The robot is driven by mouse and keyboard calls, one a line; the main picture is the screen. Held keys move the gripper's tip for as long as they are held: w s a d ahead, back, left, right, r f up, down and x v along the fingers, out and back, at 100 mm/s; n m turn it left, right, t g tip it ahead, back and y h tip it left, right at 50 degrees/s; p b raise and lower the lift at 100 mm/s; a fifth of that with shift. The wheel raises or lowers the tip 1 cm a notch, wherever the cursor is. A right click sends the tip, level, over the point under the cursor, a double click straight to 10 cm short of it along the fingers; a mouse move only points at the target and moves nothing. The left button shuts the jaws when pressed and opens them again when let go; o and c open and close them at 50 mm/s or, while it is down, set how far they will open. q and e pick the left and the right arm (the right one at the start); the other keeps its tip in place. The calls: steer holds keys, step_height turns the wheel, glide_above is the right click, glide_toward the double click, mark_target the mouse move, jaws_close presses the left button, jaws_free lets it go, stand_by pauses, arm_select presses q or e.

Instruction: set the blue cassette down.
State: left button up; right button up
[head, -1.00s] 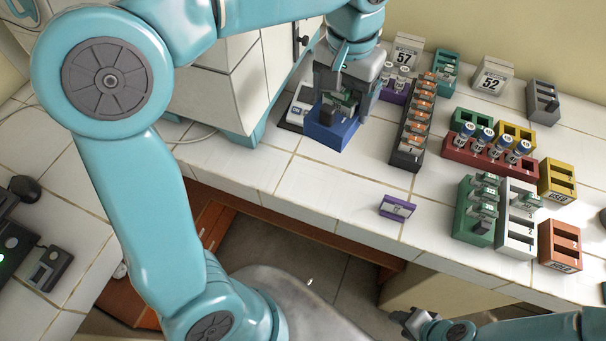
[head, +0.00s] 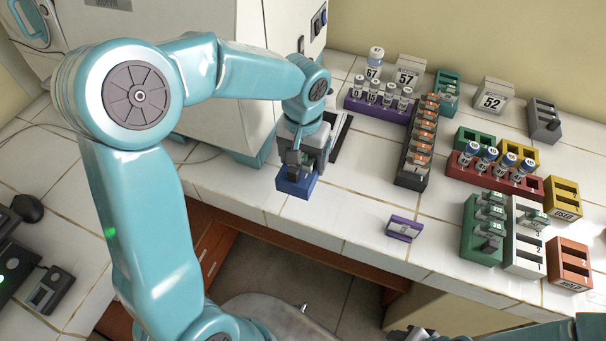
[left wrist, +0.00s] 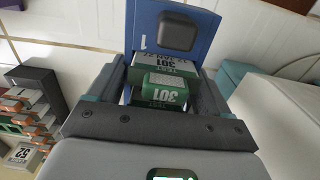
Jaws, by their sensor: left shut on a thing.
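The blue cassette (head: 296,184) is a small blue block with a dark knob on top, near the front edge of the white tiled counter.
A black-edged pad (head: 341,137) lies behind the cassette. A dark rack with orange-marked pieces (head: 415,150) and a purple vial rack (head: 378,108) stand to the right. A small purple block (head: 404,229) sits near the counter's front edge. The tiles between are bare.

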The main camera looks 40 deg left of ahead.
arm_select(q)
step_height(320, 180, down, 6)
steer(key=shift+s+r, duration=0.1)
steer(key=shift+r, duration=0.05)
steer(key=shift+f, duration=0.35)
